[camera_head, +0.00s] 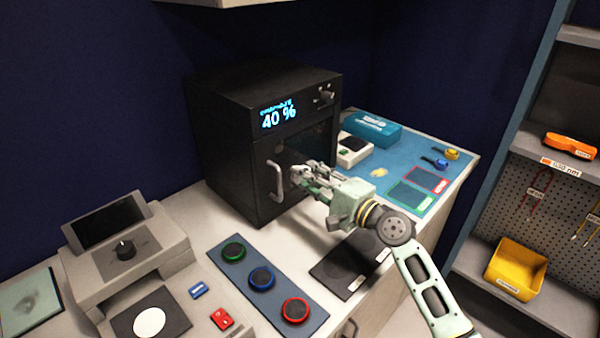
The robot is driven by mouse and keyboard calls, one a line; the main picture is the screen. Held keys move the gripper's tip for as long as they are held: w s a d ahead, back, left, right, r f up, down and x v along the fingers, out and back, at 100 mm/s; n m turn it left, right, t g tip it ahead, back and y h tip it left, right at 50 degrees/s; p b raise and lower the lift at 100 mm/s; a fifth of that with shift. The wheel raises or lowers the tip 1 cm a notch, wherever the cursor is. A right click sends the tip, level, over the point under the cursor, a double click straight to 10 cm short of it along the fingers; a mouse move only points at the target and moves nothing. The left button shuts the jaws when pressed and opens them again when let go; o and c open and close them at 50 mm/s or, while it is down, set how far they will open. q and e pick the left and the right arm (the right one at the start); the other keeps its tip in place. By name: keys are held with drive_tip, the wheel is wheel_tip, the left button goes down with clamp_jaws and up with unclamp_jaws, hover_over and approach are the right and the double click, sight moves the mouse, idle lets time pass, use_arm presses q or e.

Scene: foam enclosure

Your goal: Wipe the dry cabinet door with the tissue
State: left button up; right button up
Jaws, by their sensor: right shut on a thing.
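The dry cabinet (225,135) is a black box on the bench with a lit "40 %" display. Its dark door (262,160) faces the front right and looks shut, with a grey curved handle (274,180) on its left part. My right gripper (297,172) is shut at the door, just right of the handle. Its fingertips are at or very near the door surface; contact cannot be told. The tissue in its jaws is too small and covered to make out clearly. A teal box (372,130), perhaps the tissue box, stands right of the cabinet. My left gripper is not in view.
A blue mat (455,165) with small tools lies right of the cabinet. A blue strip (228,268) with three round pads and a black pad (340,272) lie in front. A grey instrument (125,250) stands left. Shelves with a yellow bin (515,270) are at right.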

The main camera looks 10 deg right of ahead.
drive_tip(key=shift+v, duration=0.85)
drive_tip(key=shift+d, duration=0.1)
drive_tip(key=shift+v, duration=1.45)
